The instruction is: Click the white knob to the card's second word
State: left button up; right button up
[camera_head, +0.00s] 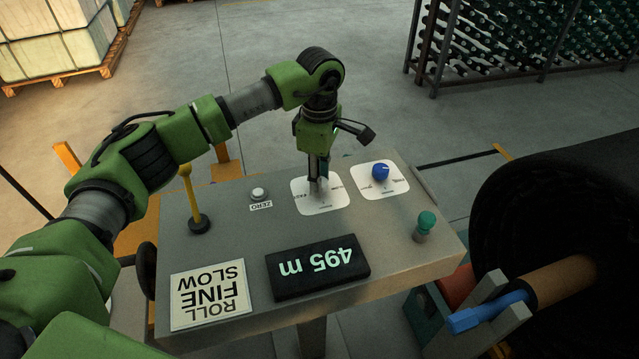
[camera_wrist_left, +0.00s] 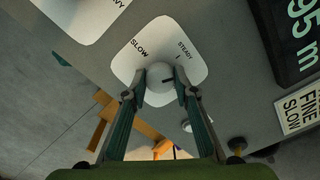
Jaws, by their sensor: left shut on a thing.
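The white knob (camera_wrist_left: 159,77) sits on a white dial plate (camera_wrist_left: 188,62) printed SLOW and STEADY. My left gripper (camera_wrist_left: 160,84) is shut on the knob, one finger on each side, and it also shows in the head view (camera_head: 318,180), pointing down from above. In the wrist view the knob's dark mark points right, below the STEADY print. Other print on the plate may be hidden by the fingers. The card (camera_head: 210,295) lies on the panel and reads ROLL, FINE, SLOW. My right gripper is not in view.
The grey panel (camera_head: 225,235) also bears a blue knob (camera_head: 380,171) on its own plate, a ZERO button (camera_head: 259,194), a yellow lever (camera_head: 191,195), a green knob (camera_head: 426,223) and a display (camera_head: 317,268) reading 495 m. A large black roll (camera_head: 560,210) stands at right.

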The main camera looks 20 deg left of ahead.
pick_arm(q)
jog(key=n+b, duration=0.2)
jog(key=n, duration=0.3)
jog(key=shift+w+n, duration=0.1)
jog(key=shift+n, duration=0.2)
jog(key=n+b, duration=0.2)
jog(key=n, duration=0.4)
jog(key=n+b, duration=0.1)
jog(key=n, duration=0.4)
jog(key=shift+n, duration=0.4)
jog(key=n, duration=0.4)
jog(key=shift+a+r+n, duration=0.1)
jog(key=shift+n, duration=0.2)
jog(key=o, duration=1.1)
